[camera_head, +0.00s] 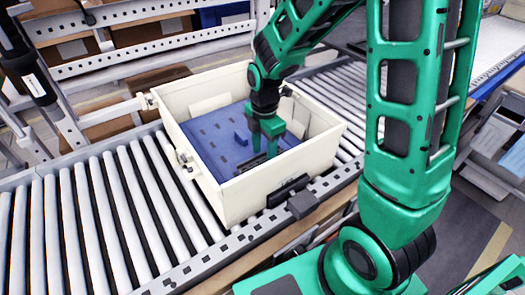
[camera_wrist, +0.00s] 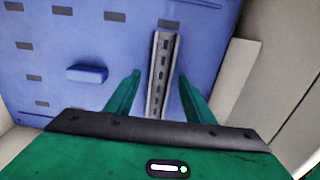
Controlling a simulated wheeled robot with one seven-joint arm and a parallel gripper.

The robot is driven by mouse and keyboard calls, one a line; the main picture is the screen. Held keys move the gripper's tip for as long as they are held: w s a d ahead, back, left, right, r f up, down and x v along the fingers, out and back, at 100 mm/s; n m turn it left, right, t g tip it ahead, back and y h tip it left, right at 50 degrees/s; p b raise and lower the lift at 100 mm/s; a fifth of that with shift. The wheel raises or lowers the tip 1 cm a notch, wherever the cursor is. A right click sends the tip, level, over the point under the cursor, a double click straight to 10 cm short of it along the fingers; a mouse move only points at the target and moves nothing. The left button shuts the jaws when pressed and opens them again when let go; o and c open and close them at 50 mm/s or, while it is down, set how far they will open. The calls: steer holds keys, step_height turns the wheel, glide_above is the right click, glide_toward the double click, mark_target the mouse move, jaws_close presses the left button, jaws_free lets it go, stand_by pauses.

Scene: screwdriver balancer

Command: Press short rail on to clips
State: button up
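The short rail (camera_wrist: 162,72) is a grey metal strip with slots. In the wrist view it lies lengthwise between the fingers of my gripper (camera_wrist: 159,76), over the blue panel (camera_wrist: 100,45). A gap shows on both sides of the rail, so my gripper looks open around it. The near end of the rail is hidden by my gripper's body. In the head view my gripper (camera_head: 263,143) points down inside the box, low over the panel (camera_head: 210,135). I cannot make out the clips or whether the rail is seated on them.
A cream box (camera_head: 240,202) with tall walls surrounds the panel and stands on a roller conveyor (camera_head: 110,215). A small blue block (camera_wrist: 87,74) rises from the panel left of the rail. The box wall (camera_wrist: 235,75) is close on the right in the wrist view.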

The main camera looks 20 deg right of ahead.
step_height(320, 180, up, 11)
steer(key=shift+f, duration=0.15)
stand_by(0.4)
stand_by(0.4)
